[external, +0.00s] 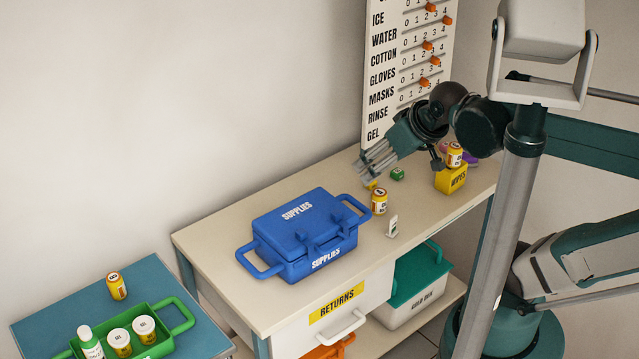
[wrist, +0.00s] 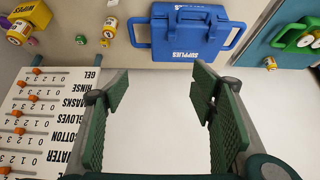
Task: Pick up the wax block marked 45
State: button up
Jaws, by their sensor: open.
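A small green block (external: 397,173) and a small yellow block (external: 373,184) sit on the cream bench top near the sign board; any mark on them is too small to read, so I cannot tell which bears 45. In the wrist view the green block (wrist: 80,39) and the yellow block (wrist: 104,43) show at the upper left. My gripper (external: 368,168) is above the bench near the wall, close to the yellow block in the picture. In the wrist view my gripper (wrist: 152,88) has its fingers wide apart, with nothing between them.
A blue supplies case (external: 303,236) stands on the bench's left part. An orange-labelled jar (external: 379,202), a small white tag (external: 392,226) and a yellow wipes box (external: 450,178) stand nearby. The sign board (external: 405,70) rises behind. A green tray (external: 180,328) with bottles is at lower left.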

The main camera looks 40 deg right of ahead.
jog(key=c, duration=0.5)
jog(key=w+d+f+n+g+h, duration=0.1)
jog(key=w+d+f+n, duration=0.15)
jog(key=w+d, duration=0.45)
jog(key=w+d+f+n+g+h+b, duration=0.1)
jog(key=w+d+f+n, duration=0.1)
jog(key=w+d+n, duration=0.35)
jog(key=w+d+f+n+g+h, duration=0.1)
jog(key=w+d+f+n+g, duration=0.15)
jog(key=w+d, duration=0.55)
jog(key=w+d+f+n+g, duration=0.1)
jog(key=d+f+n, duration=0.1)
jog(key=d+f, duration=0.6)
jog(key=w+d+f+n, duration=0.1)
jog(key=d+f+n, duration=0.2)
jog(key=d+f, duration=0.5)
jog(key=w+d+f+n+g+b, duration=0.1)
jog(key=w+d+f+n, duration=0.1)
jog(key=d+f, duration=0.6)
jog(key=shift+w+d+n+g, duration=0.1)
jog(key=shift+d+n+g, duration=0.15)
jog(key=shift+d+g, duration=0.1)
